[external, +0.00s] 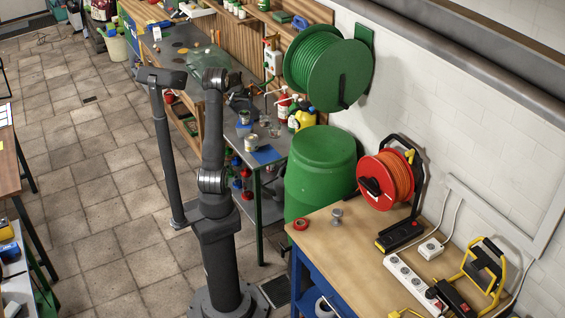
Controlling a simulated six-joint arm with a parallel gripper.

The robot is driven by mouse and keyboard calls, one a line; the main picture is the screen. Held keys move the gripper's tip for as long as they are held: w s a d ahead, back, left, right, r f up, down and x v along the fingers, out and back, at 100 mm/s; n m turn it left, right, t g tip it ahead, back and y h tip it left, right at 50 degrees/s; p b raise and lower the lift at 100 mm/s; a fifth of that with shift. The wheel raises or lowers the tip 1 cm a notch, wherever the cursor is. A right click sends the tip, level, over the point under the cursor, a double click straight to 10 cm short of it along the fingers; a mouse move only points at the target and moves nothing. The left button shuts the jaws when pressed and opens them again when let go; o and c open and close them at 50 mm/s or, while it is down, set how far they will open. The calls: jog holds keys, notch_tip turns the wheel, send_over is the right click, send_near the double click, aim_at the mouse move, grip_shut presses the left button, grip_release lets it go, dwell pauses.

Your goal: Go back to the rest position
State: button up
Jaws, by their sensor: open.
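My arm rises from the floor in front of the far workbench (192,62), and its upper links bend over towards that bench. My gripper (246,105) appears as a small dark shape just past the arm, over the right end of the bench. It is open, and I see nothing held in it. Its fingers are small and partly lost against the dark things behind, so I cannot tell its exact distance from the bench top.
A tin can (251,142) and a blue cloth (266,155) lie on the bench near my gripper, with spray bottles (283,106) behind. Tiled floor (90,190) is open left.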

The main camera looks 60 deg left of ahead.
aim_at(245, 112)
jog(key=shift+s+d+r, duration=0.1)
jog(key=shift+r, duration=0.25)
jog(key=shift+f, duration=0.15)
jog(key=x, duration=1.1)
jog(key=shift+f, duration=0.3)
jog(key=shift+r, duration=1)
